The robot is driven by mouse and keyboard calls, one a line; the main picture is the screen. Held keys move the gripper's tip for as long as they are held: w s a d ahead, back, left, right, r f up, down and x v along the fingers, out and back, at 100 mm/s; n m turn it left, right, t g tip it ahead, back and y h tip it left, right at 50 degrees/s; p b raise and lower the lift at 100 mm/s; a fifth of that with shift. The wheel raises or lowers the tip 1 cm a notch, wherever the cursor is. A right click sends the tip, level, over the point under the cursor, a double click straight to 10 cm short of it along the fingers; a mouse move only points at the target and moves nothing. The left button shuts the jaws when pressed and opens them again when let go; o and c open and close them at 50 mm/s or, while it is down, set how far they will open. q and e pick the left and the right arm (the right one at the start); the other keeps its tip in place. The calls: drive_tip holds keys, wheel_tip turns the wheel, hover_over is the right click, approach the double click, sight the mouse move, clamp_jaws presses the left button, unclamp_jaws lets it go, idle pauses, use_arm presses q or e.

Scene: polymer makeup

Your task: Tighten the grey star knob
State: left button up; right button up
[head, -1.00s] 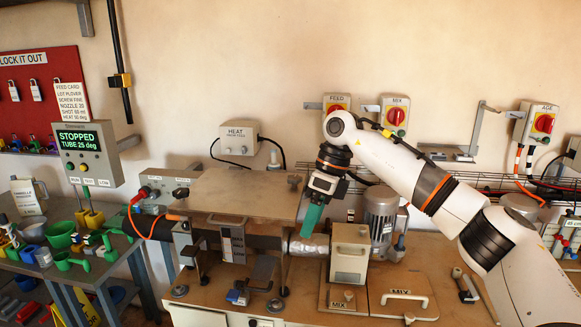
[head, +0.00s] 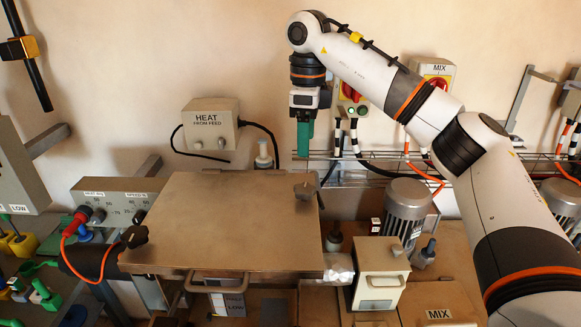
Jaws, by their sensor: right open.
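A dark grey star knob (head: 305,190) sits at the right back corner of a flat metal plate (head: 225,215). A second dark knob (head: 135,236) is at the plate's left front corner; I cannot tell the two apart by colour. My right gripper (head: 305,155) points straight down with green fingers, above the right knob in the picture and apart from it. It is open and empty, though its fingers overlap from this side. My left gripper is out of view.
A grey HEAT box (head: 210,128) hangs on the wall to the left of my gripper. A motor (head: 408,207) and a beige box (head: 380,270) stand right of the plate. A wire rack (head: 380,180) runs behind. The plate's top is clear between the knobs.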

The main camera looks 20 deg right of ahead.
sight(305, 188)
wheel_tip(305, 188, down, 10)
drive_tip(key=p, duration=0.3)
drive_tip(key=shift+f+p, duration=0.15)
drive_tip(key=shift+p, duration=0.15)
drive_tip(key=shift+s+f, duration=0.1)
drive_tip(key=shift+f, duration=0.65)
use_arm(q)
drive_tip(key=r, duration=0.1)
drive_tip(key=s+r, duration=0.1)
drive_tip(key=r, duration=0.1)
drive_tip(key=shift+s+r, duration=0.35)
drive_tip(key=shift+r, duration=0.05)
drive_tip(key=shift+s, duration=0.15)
use_arm(e)
drive_tip(key=shift+c, duration=0.6)
drive_tip(key=c, duration=0.9)
